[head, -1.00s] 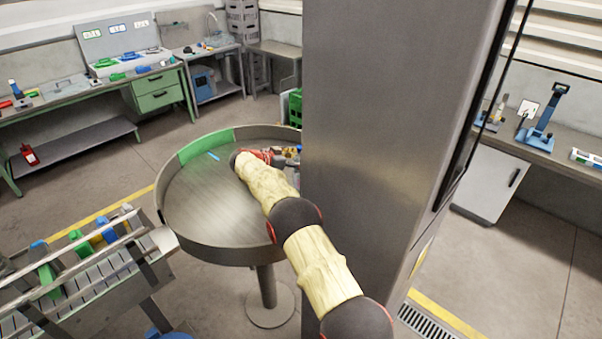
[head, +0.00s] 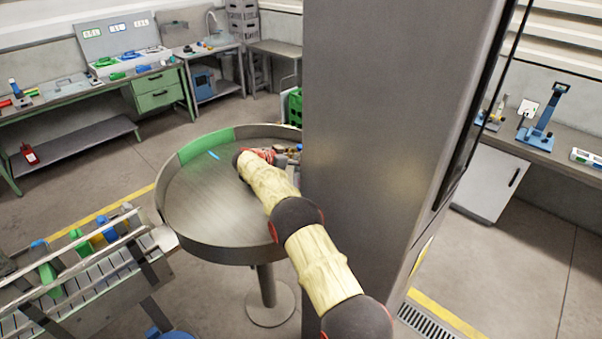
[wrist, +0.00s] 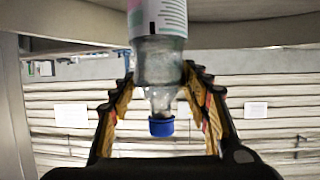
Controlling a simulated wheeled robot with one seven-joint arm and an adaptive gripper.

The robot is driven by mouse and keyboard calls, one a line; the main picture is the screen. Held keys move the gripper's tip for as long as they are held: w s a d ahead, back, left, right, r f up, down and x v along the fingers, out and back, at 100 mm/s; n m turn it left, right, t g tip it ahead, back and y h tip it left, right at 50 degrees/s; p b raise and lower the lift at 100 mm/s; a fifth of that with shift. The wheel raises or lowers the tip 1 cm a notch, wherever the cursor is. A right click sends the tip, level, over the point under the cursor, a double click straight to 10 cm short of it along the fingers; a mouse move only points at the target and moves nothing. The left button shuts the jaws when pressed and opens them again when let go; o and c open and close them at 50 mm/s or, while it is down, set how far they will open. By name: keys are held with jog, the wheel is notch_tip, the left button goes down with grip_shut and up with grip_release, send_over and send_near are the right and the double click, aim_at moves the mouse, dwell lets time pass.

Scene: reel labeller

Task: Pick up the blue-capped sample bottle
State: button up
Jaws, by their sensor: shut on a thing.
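The blue-capped sample bottle (wrist: 159,62) is in the wrist view. It is clear, with a white printed label, and its blue cap (wrist: 161,127) points to the bottom of that picture. My gripper (wrist: 160,82) is shut on the bottle, one finger on each side of its clear body. The far end of the bottle is cut off by the top edge. In the head view my gripper (head: 284,158) is over the right part of the round table (head: 200,205), partly hidden by my arm and column. I cannot make out the bottle there.
The round table has a raised rim and a green rim section (head: 206,146). A blue strip (head: 213,155) lies on its mostly clear left part. Small items (head: 294,148) stand beside my gripper, partly hidden. A conveyor (head: 85,285) with green and blue pieces is at lower left.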

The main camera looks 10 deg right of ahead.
grip_shut()
dwell(0.3)
jog(key=shift+r, duration=0.25)
